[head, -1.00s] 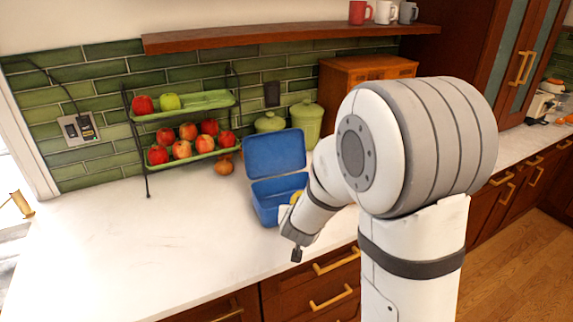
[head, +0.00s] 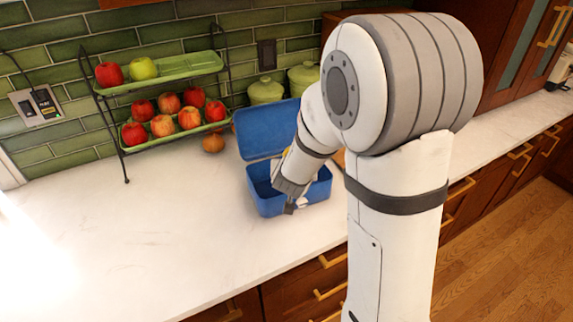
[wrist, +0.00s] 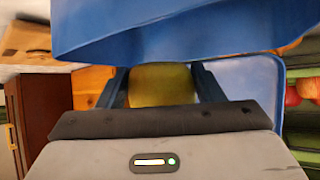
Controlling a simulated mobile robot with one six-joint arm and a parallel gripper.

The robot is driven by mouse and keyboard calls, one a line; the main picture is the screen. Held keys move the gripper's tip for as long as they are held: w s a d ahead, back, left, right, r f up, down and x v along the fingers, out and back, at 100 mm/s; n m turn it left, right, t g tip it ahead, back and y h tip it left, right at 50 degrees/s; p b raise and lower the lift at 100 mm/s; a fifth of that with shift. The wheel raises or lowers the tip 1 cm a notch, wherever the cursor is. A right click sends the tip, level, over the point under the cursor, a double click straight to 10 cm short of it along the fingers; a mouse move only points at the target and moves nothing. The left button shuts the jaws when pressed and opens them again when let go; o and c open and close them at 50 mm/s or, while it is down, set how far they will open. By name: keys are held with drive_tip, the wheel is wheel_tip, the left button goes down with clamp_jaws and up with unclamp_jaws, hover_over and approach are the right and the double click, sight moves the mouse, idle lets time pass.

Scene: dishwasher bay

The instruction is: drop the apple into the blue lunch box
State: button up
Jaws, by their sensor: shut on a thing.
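The blue lunch box (head: 268,205) stands on the white counter with its lid (head: 268,130) raised at the back. My gripper (wrist: 161,82) is shut on a yellow-green apple (wrist: 161,86), which shows between the two dark fingers in the wrist view. In the wrist view blue walls of the box (wrist: 180,28) lie close to the fingers. I cannot tell how deep the apple is or whether it touches the box.
A two-tier rack with green trays (head: 160,73) holds several red apples and a green apple (head: 143,68) left of the box. An onion-like brown item (head: 213,143) sits by the rack. Green lidded pots (head: 265,91) stand behind. The counter (head: 150,225) at left is clear.

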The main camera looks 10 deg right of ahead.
drive_tip(key=shift+f+b, duration=1.05)
drive_tip(key=shift+f, duration=0.55)
drive_tip(key=o, duration=1.2)
drive_tip(key=shift+p+v, duration=0.8)
drive_tip(key=shift+v, duration=3.15)
